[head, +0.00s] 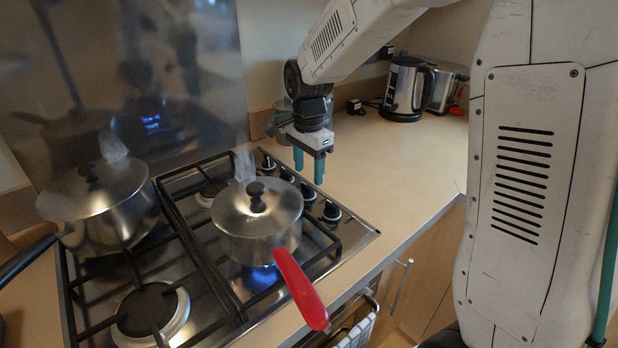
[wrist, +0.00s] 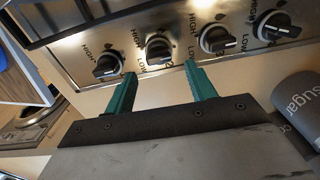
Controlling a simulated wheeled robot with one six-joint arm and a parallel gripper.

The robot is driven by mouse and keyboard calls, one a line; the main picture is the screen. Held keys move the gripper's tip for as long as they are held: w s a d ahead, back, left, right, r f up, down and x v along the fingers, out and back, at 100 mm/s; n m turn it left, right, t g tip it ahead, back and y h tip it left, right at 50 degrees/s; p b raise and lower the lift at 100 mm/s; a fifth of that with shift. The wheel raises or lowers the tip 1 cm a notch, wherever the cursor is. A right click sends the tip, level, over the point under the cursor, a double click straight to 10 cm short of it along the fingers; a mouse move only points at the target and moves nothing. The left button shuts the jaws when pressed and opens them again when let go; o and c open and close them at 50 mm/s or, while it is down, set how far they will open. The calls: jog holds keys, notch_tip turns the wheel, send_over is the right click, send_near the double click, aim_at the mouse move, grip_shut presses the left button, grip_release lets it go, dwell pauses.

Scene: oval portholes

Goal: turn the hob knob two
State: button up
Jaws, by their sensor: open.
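The hob (head: 352,243) has a row of several black knobs along its right side, including a near one (head: 331,212) and one further back (head: 308,193). My gripper (head: 309,168) is open and empty, pointing down above the back part of this row. In the wrist view its teal fingers (wrist: 160,72) are spread apart, and one knob (wrist: 159,48) lies just beyond the gap between the tips. A neighbouring knob (wrist: 107,64) is to its left and another (wrist: 216,38) to its right. No knob number is readable, so I cannot tell which is two. Contact with a knob is not visible.
A lidded saucepan (head: 256,222) with a red handle (head: 300,290) stands over a blue flame beside the knobs. Another pot (head: 105,215) is at the left. A kettle (head: 404,88) stands at the back right. A sugar canister (wrist: 300,105) is close by. The counter right of the hob is clear.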

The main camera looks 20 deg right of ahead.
aim_at(309, 186)
notch_tip(309, 186, up, 4)
jog(key=shift+r, duration=0.1)
dwell(0.5)
jog(key=shift+s+f+n, duration=0.25)
jog(key=shift+n, duration=0.65)
jog(key=s+d+r+n, duration=0.1)
jog(key=s+n, duration=0.5)
jog(key=s, duration=0.9)
jog(key=s+d+r+n+t, duration=0.1)
jog(key=s+r+n, duration=0.3)
jog(key=s, duration=1)
jog(key=n, duration=0.2)
jog(key=shift+s+d+r+n, duration=0.3)
jog(key=shift+s+d+n, duration=0.05)
jog(key=shift+n, duration=0.05)
